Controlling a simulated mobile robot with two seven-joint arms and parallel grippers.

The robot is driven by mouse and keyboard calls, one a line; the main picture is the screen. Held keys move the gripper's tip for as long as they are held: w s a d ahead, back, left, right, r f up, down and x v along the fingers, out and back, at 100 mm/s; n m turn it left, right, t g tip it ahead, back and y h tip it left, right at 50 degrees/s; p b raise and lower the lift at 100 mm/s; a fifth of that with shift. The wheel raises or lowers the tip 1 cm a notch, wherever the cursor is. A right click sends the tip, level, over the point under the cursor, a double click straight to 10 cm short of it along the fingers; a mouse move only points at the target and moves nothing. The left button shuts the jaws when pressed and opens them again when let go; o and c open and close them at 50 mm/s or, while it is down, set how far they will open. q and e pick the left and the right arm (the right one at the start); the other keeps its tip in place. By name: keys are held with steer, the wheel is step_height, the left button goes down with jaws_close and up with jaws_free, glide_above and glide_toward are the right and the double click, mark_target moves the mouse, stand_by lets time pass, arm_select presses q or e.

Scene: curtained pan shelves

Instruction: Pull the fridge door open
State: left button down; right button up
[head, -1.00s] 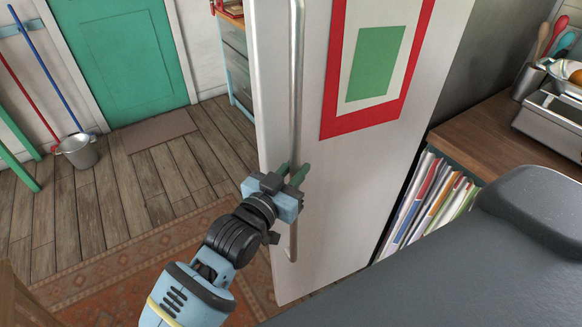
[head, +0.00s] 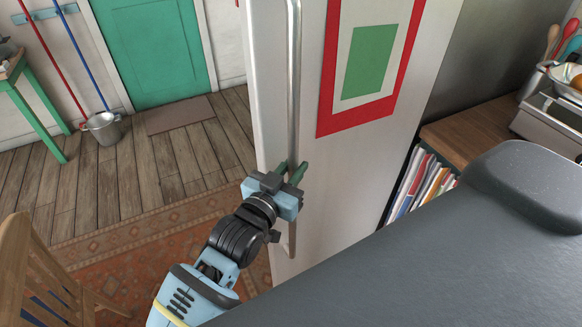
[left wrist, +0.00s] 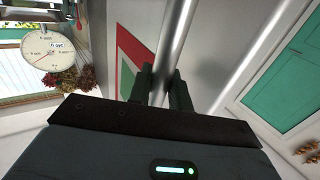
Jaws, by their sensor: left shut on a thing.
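The fridge door (head: 350,170) is a tall pale panel with a red-framed poster showing a green rectangle (head: 367,62). A long vertical metal bar handle (head: 293,60) runs down near its left edge. My left gripper (head: 289,173) is shut around the lower part of this handle. The left wrist view shows the bar (left wrist: 176,35) passing between the dark green fingers (left wrist: 162,88). Whether the door stands ajar is hard to tell. My right gripper is not in view.
A wooden counter (head: 462,135) stands right of the fridge, with folders (head: 420,185) below it. A wooden chair (head: 35,265) is at lower left. A metal bucket (head: 102,128) stands near the green door (head: 155,50). A patterned rug (head: 110,255) covers the nearer floor.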

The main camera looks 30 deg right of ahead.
arm_select(q)
steer(key=shift+s+d+r, duration=0.1)
steer(key=shift+s+r, duration=0.05)
steer(key=shift+s, duration=0.1)
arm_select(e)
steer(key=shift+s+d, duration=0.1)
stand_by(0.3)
arm_select(q)
steer(key=c, duration=1.3)
jaws_free()
steer(key=shift+c, duration=0.2)
steer(key=v, duration=0.8)
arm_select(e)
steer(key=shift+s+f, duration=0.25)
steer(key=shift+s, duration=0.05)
